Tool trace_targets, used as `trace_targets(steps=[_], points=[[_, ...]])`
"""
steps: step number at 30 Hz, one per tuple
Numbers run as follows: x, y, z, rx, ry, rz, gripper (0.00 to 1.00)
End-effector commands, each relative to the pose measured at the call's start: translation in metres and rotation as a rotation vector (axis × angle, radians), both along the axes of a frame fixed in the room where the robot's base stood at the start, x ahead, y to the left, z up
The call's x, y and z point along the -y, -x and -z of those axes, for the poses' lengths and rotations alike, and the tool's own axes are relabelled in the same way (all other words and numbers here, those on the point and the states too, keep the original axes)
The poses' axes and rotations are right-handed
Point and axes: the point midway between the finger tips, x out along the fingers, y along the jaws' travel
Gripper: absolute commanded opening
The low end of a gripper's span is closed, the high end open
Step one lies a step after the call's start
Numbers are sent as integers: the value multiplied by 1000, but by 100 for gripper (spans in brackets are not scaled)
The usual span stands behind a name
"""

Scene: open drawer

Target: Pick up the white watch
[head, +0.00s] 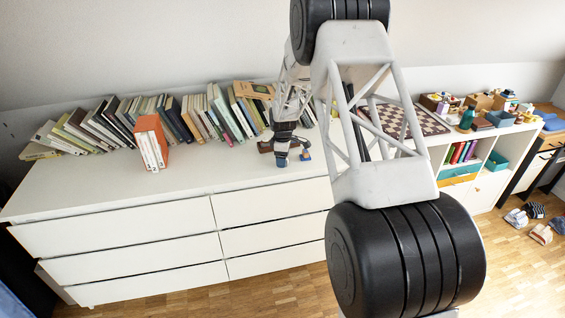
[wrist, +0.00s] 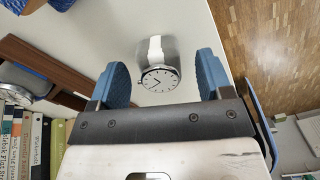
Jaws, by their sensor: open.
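The white watch (wrist: 160,79) lies on the white dresser top in the wrist view, with a round white dial, silver rim and a white strap running away from it. My gripper (wrist: 162,80) is open, one blue fingertip to the left of the watch and one to the right, with clear gaps on both sides. Nothing is held. In the head view my gripper (head: 293,158) points down at the dresser top near its back. I cannot make out the watch there; it is hidden or too small.
A brown wooden piece (wrist: 50,68) with another round watch (wrist: 22,82) on it lies to the left. Books (wrist: 30,140) stand nearby. The dresser (head: 120,185) has free room at left, around an orange-and-white book group (head: 152,143). A chessboard (head: 405,120) lies right.

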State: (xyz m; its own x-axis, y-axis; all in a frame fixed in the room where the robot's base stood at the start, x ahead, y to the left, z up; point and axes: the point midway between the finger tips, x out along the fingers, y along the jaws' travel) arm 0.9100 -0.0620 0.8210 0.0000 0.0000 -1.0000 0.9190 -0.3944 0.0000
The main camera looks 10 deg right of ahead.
Motion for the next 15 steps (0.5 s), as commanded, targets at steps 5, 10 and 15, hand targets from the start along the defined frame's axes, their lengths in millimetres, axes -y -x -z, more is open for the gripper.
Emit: trace_targets(steps=[5,10,15], points=[[0,0,12,0,0,0,72],[0,0,13,0,0,0,72],[0,0,13,0,0,0,72]])
